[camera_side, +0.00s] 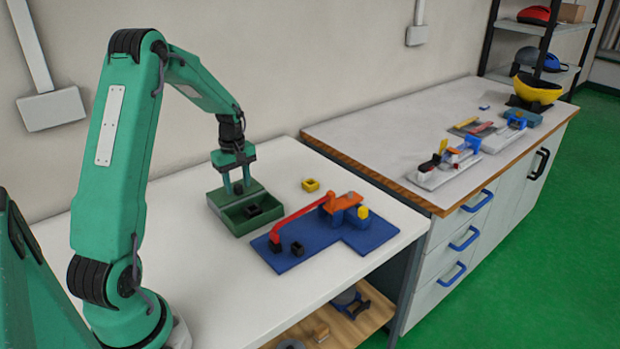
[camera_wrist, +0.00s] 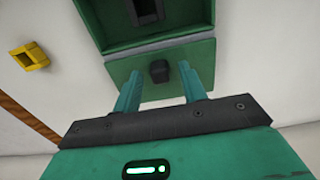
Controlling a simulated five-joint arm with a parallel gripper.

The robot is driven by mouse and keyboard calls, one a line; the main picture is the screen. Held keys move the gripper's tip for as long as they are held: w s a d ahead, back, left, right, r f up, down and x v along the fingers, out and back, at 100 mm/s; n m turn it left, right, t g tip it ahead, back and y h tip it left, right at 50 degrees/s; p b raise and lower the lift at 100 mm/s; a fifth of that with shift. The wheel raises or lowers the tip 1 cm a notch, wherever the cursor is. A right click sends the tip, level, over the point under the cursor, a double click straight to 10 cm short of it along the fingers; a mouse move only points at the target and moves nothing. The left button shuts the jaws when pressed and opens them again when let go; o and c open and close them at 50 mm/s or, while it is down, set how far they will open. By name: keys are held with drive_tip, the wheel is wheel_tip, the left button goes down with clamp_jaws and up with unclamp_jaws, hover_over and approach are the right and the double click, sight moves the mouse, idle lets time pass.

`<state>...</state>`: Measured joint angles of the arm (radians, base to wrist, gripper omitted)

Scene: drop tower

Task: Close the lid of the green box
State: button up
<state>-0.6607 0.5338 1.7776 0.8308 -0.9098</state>
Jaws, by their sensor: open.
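The green box (camera_side: 232,222) stands on the white table with its inside open to view. Its lid (camera_wrist: 190,50) is open at the box's edge in the wrist view, with a dark knob (camera_wrist: 159,71) on it. My gripper (camera_side: 238,187) points down at the back of the box in the side view, and its fingers partly hide the lid there. In the wrist view my gripper (camera_wrist: 158,72) is open, with one finger on each side of the knob. I cannot tell whether the fingers touch the lid. A dark block (camera_side: 253,210) lies inside the box.
A yellow hollow block (camera_side: 311,185) lies right of the box. A blue base (camera_side: 312,232) with a red arm (camera_side: 305,215) and an orange part (camera_side: 342,202) stands close in front and to the right. The table left of the box is clear.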

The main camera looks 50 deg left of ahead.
clamp_jaws()
drive_tip(key=shift+d, duration=0.1)
drive_tip(key=d, duration=0.9)
drive_tip(key=shift+d, duration=0.3)
unclamp_jaws()
drive_tip(key=shift+r, duration=0.1)
wheel_tip(320, 180, up, 8)
idle(0.3)
